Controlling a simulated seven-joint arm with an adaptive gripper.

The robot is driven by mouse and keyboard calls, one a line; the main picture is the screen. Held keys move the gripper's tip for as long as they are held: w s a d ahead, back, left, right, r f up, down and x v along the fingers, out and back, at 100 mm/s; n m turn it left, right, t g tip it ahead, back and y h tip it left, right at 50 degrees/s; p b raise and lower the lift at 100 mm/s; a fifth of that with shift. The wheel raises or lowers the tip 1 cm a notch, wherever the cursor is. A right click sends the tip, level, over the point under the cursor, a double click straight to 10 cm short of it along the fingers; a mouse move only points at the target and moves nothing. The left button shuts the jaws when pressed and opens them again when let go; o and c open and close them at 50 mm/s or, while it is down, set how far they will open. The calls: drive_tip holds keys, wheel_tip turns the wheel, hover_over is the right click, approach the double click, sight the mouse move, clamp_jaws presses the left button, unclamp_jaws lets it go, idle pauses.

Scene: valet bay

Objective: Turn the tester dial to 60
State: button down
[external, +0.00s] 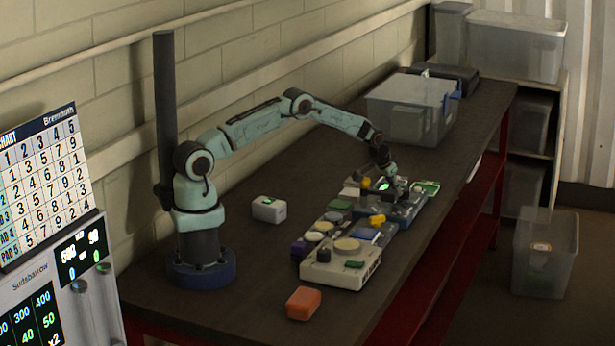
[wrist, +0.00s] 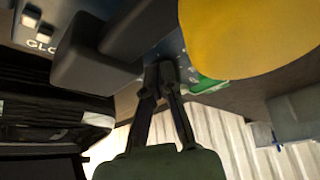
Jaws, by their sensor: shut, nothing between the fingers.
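My gripper (external: 388,178) reaches down over the far end of the row of devices on the bench, at a blue-grey unit (external: 405,212) that may be the tester. In the wrist view my gripper (wrist: 165,72) has its fingertips together and empty, close beside a dark grey block-shaped part (wrist: 95,62) on a blue panel. I cannot tell if they touch. A large yellow rounded part (wrist: 245,35) is near the camera at the right. I cannot tell which part is the dial, and no pointer or 60 mark is readable.
A cream device (external: 340,270) with round pads stands nearer on the bench (external: 245,320). A white box (external: 268,208) and an orange block (external: 303,303) lie apart. A clear bin (external: 410,105) stands behind the unit.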

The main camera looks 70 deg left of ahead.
drive_tip(key=shift+a, duration=0.25)
drive_tip(key=shift+s, duration=0.1)
idle(0.3)
drive_tip(key=shift+s, duration=0.3)
drive_tip(key=shift+r, duration=0.1)
wheel_tip(320, 180, up, 6)
drive_tip(key=shift+d+f, duration=0.1)
drive_tip(key=shift+w+d+f, duration=0.1)
drive_tip(key=shift+d+f, duration=0.15)
drive_tip(key=shift+f, duration=1.3)
drive_tip(key=shift+d+f, duration=0.2)
drive_tip(key=shift+f, duration=1.3)
